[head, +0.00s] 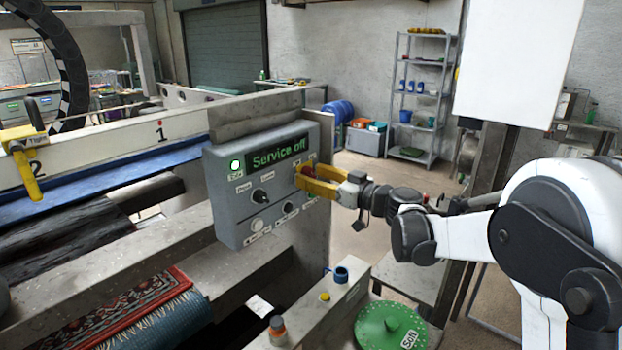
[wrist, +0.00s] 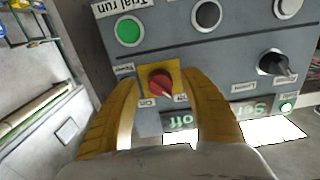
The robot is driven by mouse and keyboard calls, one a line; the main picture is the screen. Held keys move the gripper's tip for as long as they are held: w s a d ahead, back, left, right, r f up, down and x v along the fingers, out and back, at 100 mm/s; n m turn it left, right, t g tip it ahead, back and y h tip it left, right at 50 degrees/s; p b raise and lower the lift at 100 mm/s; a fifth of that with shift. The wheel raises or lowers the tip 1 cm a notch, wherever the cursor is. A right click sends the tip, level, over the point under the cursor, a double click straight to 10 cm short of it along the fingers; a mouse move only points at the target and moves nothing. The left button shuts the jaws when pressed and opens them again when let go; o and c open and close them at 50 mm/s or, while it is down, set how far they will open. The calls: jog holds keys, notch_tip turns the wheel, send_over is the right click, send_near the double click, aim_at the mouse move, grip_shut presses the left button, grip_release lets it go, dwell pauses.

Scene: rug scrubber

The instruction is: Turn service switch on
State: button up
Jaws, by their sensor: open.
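The grey control box (head: 228,205) carries a green-lettered display (head: 277,153) that reads "Service off". A red rotary switch (wrist: 160,83) sits on a yellow plate in the wrist view, with small labels around it. It shows partly in the head view (head: 306,171), at the box's right edge. My gripper (head: 311,180) has its yellow fingers at the panel face. In the wrist view the open fingers (wrist: 161,88) stand on either side of the red switch, with visible gaps to it. Whether the tips touch the panel I cannot tell.
Close to the switch are a black knob (wrist: 276,65), a green "Trial run" button (wrist: 128,31) and a black button (wrist: 206,14). A green lamp (head: 236,164) is lit on the box. A green disc brush (head: 390,328) lies below my arm.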

grip_shut()
